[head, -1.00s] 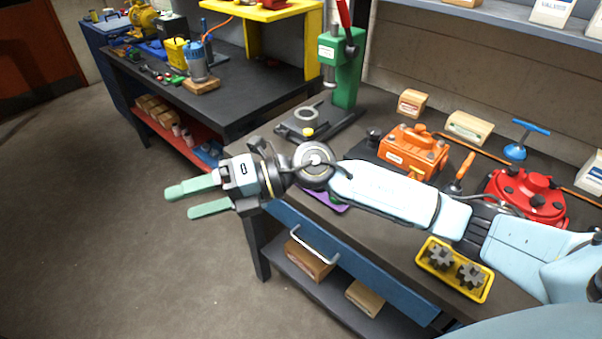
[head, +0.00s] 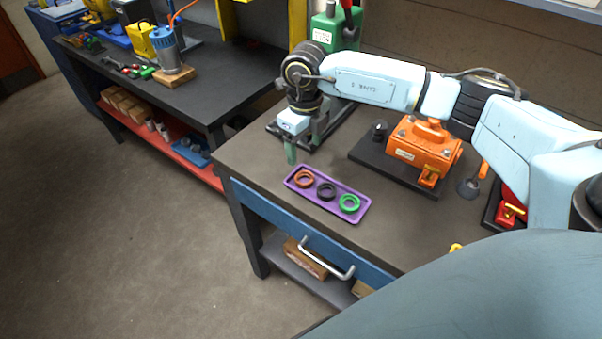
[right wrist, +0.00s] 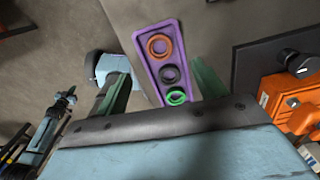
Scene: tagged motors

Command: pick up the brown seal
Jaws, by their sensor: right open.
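The brown seal (head: 304,179) is an orange-brown ring at the left end of a purple tray (head: 349,212) on the near workbench. Beside it in the tray are a black seal (head: 326,192) and a green seal (head: 349,203). In the right wrist view the brown seal (right wrist: 159,46) is at the far end of the tray, between the finger directions. My right gripper (head: 290,153) points down, open and empty, just behind and left of the brown seal, above the bench. Its two green fingers also show in the right wrist view (right wrist: 160,90). My left gripper is not in view.
An orange motor (head: 424,150) on a dark plate stands right of the tray. A green press (head: 325,35) stands behind my right gripper. A red motor (head: 508,208) is partly hidden by my arm. Bare benchtop surrounds the tray.

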